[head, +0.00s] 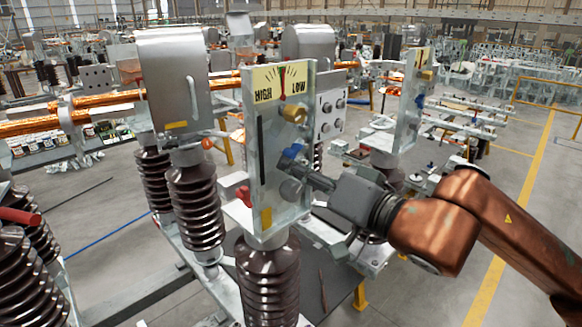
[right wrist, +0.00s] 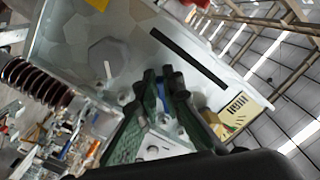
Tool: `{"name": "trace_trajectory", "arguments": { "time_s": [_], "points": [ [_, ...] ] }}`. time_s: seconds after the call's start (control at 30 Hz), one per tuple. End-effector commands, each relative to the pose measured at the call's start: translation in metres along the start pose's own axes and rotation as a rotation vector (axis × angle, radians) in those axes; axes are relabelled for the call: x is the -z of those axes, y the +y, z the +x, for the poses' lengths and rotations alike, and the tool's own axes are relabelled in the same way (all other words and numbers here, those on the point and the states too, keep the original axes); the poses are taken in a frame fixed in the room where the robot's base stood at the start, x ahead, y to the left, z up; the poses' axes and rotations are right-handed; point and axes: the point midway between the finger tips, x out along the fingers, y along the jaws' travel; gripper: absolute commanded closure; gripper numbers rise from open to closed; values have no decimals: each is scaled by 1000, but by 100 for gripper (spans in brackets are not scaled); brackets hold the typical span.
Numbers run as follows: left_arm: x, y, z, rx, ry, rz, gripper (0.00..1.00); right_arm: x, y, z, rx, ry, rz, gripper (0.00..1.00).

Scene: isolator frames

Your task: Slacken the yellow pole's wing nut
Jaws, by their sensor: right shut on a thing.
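The pole with the yellow patch (head: 266,217) carries an upright pale metal plate (head: 264,160) on a brown ribbed insulator (head: 268,275). A HIGH/LOW dial (head: 279,84) tops the plate. A blue wing nut (head: 292,151) sits on the plate's face, partly covered by my fingers. My right gripper (head: 296,164) reaches in from the right and is shut on it. In the right wrist view the fingers (right wrist: 166,80) are close together near the plate, with a bit of blue (right wrist: 160,104) between them. My left gripper is out of view.
A red fitting (head: 243,194) is at the plate's left edge. Other poles stand close at left and behind; a similar plate (head: 412,98) stands farther right.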

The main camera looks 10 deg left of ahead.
Motion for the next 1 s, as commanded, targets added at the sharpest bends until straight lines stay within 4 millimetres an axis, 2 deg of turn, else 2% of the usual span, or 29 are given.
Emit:
{"name": "trace_trajectory", "arguments": {
  "time_s": [0.03,0.4,1.0],
  "points": [
    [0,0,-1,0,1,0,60,8,2,-1,-5,14,-35,100],
    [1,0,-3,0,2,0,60,10,2,-1,0,17,-208,100],
    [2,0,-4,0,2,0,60,11,0,-2,6,21,-242,100]
  ]
}}
